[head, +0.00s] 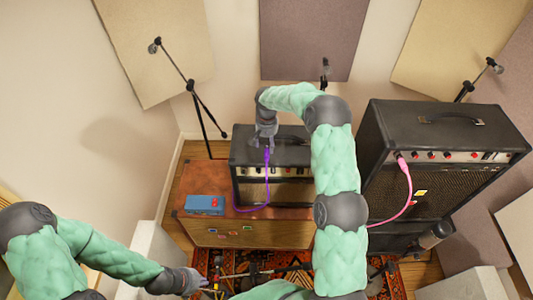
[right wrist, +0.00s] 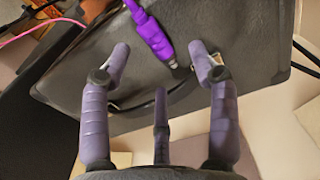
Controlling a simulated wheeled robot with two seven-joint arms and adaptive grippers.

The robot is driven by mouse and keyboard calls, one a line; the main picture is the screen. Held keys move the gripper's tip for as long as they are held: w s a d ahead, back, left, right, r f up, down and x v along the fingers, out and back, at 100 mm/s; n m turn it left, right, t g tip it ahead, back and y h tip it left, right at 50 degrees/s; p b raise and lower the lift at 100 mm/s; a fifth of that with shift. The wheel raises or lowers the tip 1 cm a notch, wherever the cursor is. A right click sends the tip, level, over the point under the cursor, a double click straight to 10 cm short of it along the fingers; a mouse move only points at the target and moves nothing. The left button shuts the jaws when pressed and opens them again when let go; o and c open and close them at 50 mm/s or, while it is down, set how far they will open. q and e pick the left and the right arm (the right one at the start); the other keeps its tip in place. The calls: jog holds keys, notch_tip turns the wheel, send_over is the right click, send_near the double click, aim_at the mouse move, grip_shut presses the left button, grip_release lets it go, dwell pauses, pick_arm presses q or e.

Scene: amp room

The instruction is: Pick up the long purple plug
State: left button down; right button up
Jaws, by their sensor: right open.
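The long purple plug (right wrist: 153,38) lies over the top of the small black amp (head: 246,150), with its metal tip pointing toward my right gripper (right wrist: 160,52). In the right wrist view the plug shows between and slightly beyond the spread fingertips, with nothing in the grip. In the head view my right gripper (head: 265,138) is above the amp's top, and the purple plug (head: 267,156) shows just below it. Its purple cable (head: 267,190) hangs down the amp's front and loops left. My left gripper (head: 192,283) is low in the head view; its fingers are too small to read.
The small amp stands on a wooden cabinet (head: 250,235) beside a blue pedal box (head: 205,205). A large black amp (head: 440,150) with a pink plug and cable (head: 408,185) stands close on the right. Microphone stands (head: 205,120) rise behind.

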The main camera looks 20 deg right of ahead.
aim_at(268, 153)
jog(key=f, duration=0.1)
jog(key=f+p, duration=0.1)
jog(key=f, duration=0.2)
jog(key=shift+s+d+f, duration=0.2)
jog(key=shift+s+f, duration=0.15)
jog(key=shift+f, duration=0.05)
jog(key=shift+c, duration=0.3)
grip_shut()
